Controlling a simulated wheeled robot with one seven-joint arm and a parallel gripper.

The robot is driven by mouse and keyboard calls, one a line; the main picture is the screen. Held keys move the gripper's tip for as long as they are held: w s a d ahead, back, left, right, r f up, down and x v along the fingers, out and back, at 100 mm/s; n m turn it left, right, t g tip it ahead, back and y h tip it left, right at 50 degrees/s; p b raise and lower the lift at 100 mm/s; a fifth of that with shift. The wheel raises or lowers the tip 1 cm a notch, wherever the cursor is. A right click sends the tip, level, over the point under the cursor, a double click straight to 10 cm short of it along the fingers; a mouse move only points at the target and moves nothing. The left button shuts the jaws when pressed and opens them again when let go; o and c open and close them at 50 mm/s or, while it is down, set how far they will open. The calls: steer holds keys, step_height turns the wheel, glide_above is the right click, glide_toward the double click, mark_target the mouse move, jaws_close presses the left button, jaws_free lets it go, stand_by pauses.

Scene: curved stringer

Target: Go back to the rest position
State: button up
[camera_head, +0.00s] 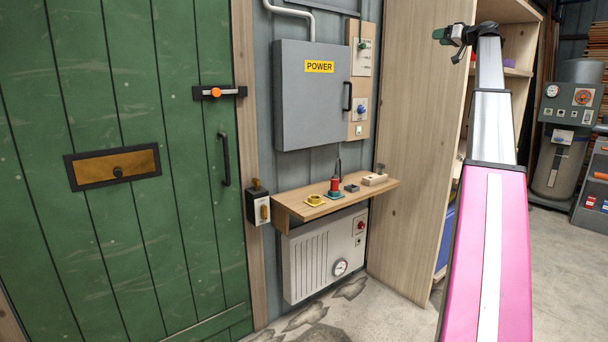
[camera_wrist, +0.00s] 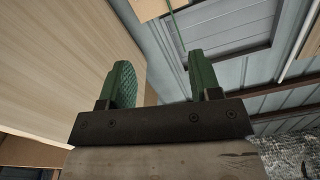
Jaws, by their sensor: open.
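My gripper (camera_head: 447,40) is at the upper right of the head view, at the end of my raised pink and silver arm. It is in front of the tall wooden shelf unit and apart from everything. In the wrist view my gripper (camera_wrist: 160,85) shows two green fingers spread wide apart, with nothing between them. A pale wooden panel and a grey wall lie behind the fingers there.
A green door (camera_head: 110,220) with a latch fills the left. A grey power box (camera_head: 310,100) hangs above a small wooden shelf (camera_head: 290,206) holding small parts. A radiator (camera_head: 320,262) is below. A wooden shelf unit (camera_head: 415,130) stands behind my arm.

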steer(key=s+a+f+m+g+h, duration=0.15)
steer(key=a+f, duration=0.55)
steer(key=f, duration=1.1)
steer(key=s+a+f+m+g+h, duration=0.1)
steer(key=s+a+f+g, duration=0.4)
steer(key=f, duration=1.3)
steer(key=s+a+f+m+h, duration=0.15)
steer(key=a+f, duration=0.75)
steer(key=f, duration=1)
steer(key=s+a+f+g+h, duration=0.2)
steer(key=s+a+f, duration=0.4)
steer(key=f, duration=0.4)
steer(key=s+a+f+g+h, duration=0.1)
steer(key=s+a+f+g, duration=0.15)
steer(key=s+f, duration=0.65)
steer(key=s+a+f+g+h, duration=0.1)
steer(key=s+a+f+h, duration=0.1)
steer(key=s+f, duration=0.6)
steer(key=s+a+f+m+g+h, duration=0.1)
steer(key=s+a+f+g+h, duration=0.1)
steer(key=s+f, duration=0.6)
steer(key=s+a, duration=0.1)
steer(key=s, duration=0.5)
steer(key=shift+a, duration=0.35)
steer(key=shift+s+f, duration=0.1)
